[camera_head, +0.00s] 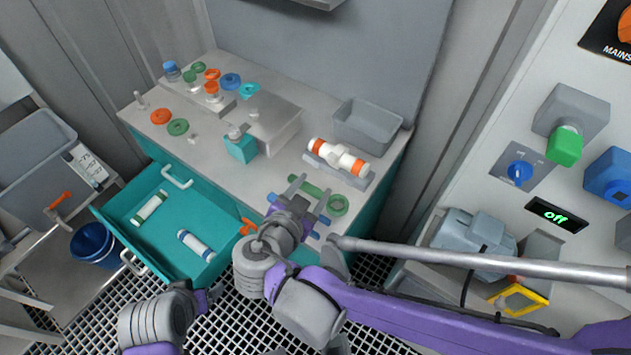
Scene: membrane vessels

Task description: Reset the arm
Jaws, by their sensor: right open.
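My right arm (400,312), purple and grey, reaches in from the right. Its gripper (310,190) is open at the front edge of the grey bench top. Its fingers are spread near a green rod and a green ring (337,205), and I see nothing held between them. My left arm (155,322) shows only in part at the bottom left, over the floor grating. Its purple end (206,299) is small, and its jaws cannot be made out.
A white vessel with orange bands (338,157) rests on a grey cradle behind the right gripper. An open teal drawer (165,250) holds two banded tubes. Rings and caps stand on the bench (210,140). A grey bar (480,262) crosses at right, before the control panel.

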